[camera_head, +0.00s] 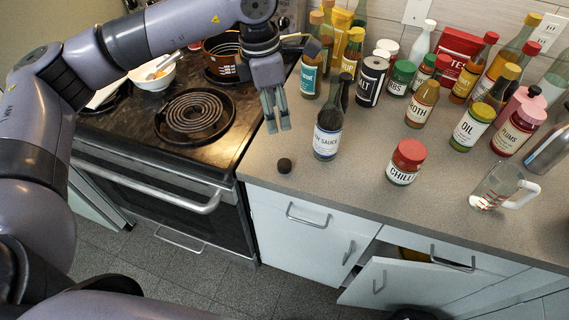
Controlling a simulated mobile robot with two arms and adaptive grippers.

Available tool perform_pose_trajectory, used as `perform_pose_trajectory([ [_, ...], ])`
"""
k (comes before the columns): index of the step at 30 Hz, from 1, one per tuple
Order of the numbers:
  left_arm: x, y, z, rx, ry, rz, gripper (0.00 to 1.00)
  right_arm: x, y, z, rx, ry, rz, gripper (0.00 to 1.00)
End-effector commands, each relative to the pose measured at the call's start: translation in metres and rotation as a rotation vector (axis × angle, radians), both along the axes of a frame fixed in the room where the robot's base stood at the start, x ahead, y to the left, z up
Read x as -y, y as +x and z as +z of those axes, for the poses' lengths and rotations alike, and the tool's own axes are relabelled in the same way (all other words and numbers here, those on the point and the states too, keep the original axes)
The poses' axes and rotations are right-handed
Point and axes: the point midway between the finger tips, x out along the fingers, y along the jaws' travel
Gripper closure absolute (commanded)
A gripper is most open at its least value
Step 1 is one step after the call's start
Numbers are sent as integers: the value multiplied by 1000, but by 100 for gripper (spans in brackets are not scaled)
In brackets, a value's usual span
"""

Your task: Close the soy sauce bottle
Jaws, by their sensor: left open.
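The soy sauce bottle (327,137) stands upright on the grey counter, dark with a white and blue label. Its neck rises in front of the dark-capped jar behind, so I cannot make out its mouth clearly. A small round black cap (284,165) lies on the counter near the front edge, apart from the bottle, to its left and nearer to me. My left gripper (277,128) is open and empty, pointing down just left of the bottle and above the counter, with the cap below it. My right gripper is not in view.
A chilli jar (404,168) and a measuring cup (497,187) stand to the right. Several bottles and jars crowd the counter's back. The stove (160,140) adjoins on the left, with a pot (222,58) and bowl (153,73). A cabinet door (385,283) below hangs open.

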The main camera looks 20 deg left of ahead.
Motion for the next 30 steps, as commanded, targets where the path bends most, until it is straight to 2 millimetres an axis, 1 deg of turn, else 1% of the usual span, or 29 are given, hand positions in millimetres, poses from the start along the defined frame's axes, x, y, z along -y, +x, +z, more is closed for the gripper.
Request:
perform_pose_trajectory([
  [2, 1, 0, -7, -4, 0, 0, 48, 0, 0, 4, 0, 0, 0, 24],
  [5, 3, 0, -24, -7, 0, -2, 48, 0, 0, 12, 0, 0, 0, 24],
  [12, 9, 3, -75, -7, 0, -3, 48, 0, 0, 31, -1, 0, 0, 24],
  [15, 11, 4, -95, -6, 0, -3, 48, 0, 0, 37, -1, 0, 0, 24],
  [18, 12, 6, -109, -4, -1, -1, 48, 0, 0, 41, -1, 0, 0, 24],
  [22, 13, 7, -119, -2, -2, -1, 48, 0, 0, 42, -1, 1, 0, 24],
  [30, 13, 7, -120, -1, -2, -2, 48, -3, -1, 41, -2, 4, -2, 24],
])
